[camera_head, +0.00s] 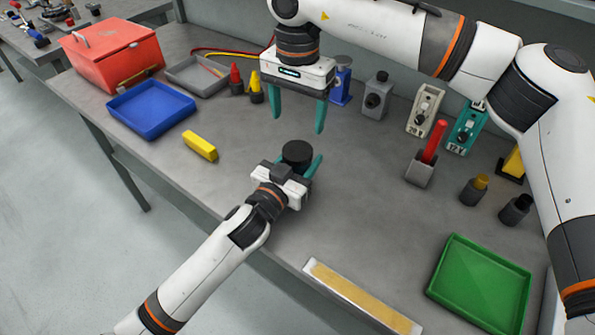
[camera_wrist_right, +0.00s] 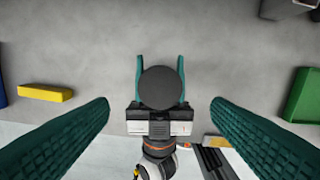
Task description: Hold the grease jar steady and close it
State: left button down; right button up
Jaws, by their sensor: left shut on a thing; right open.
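The grease jar (camera_head: 297,152) shows as a dark, round-topped shape, upright between the fingers of my left gripper (camera_head: 300,163). Its black disc-shaped top (camera_wrist_right: 161,88) faces the camera in the right wrist view. I cannot tell how far the lid is turned or seated. My left gripper (camera_wrist_right: 160,80) is shut on the jar, a teal finger on each side. My right gripper (camera_head: 297,124) is open and empty above the jar, fingers pointing down. In its wrist view the jar's top lies between the two spread fingers (camera_wrist_right: 160,102), apart from both.
A yellow block (camera_head: 200,146), a blue tray (camera_head: 150,108) and a red toolbox (camera_head: 112,55) lie left. The bench around the jar is clear.

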aim_at(297, 150)
jog(key=n, duration=0.3)
dwell(0.4)
jog(key=shift+f, duration=4.05)
